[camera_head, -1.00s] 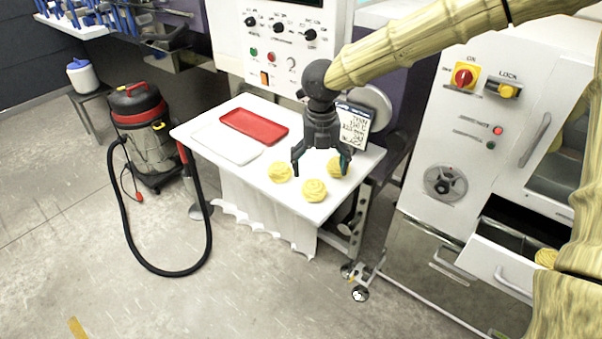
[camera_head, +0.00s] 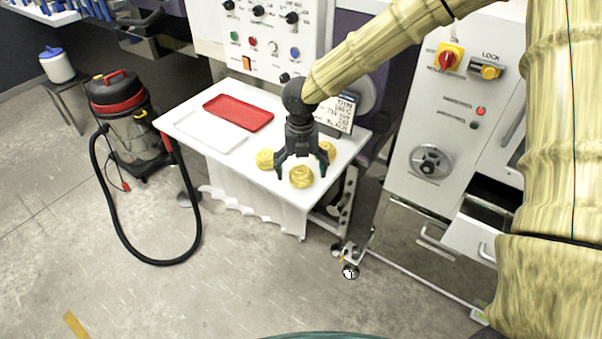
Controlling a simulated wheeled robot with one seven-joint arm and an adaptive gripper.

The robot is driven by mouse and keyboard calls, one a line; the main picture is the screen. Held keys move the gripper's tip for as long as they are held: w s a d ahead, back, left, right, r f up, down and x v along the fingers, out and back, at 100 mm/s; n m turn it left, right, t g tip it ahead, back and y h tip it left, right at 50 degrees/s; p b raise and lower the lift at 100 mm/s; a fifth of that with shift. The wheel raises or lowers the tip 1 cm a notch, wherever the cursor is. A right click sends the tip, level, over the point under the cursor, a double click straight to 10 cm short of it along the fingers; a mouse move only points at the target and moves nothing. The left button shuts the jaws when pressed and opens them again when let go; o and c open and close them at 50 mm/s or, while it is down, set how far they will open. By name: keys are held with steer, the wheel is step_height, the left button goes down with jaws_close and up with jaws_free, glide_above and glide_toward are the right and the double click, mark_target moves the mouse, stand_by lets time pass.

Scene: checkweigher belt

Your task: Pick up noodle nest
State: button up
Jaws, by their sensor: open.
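Three yellow noodle nests are on the white table in the head view. The front noodle nest (camera_head: 301,176) lies near the table's front right edge. The left noodle nest (camera_head: 264,158) lies a little behind it. The right noodle nest (camera_head: 328,150) is partly hidden behind my gripper. My gripper (camera_head: 299,172) points down with its dark fingers spread, empty. Its fingertips show on either side of the front nest. I cannot tell how high they are above the table.
A red tray (camera_head: 238,112) and a white tray (camera_head: 211,131) lie on the table (camera_head: 180,122) at the left. A sign with writing (camera_head: 342,113) stands at its back right. A vacuum cleaner (camera_head: 122,120) with a black hose stands left on the floor. An open drawer (camera_head: 478,232) juts out at right.

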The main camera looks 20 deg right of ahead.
steer(key=shift+f, duration=1.15)
steer(key=shift+c, duration=0.2)
steer(key=c, duration=1.1)
steer(key=shift+r, duration=0.15)
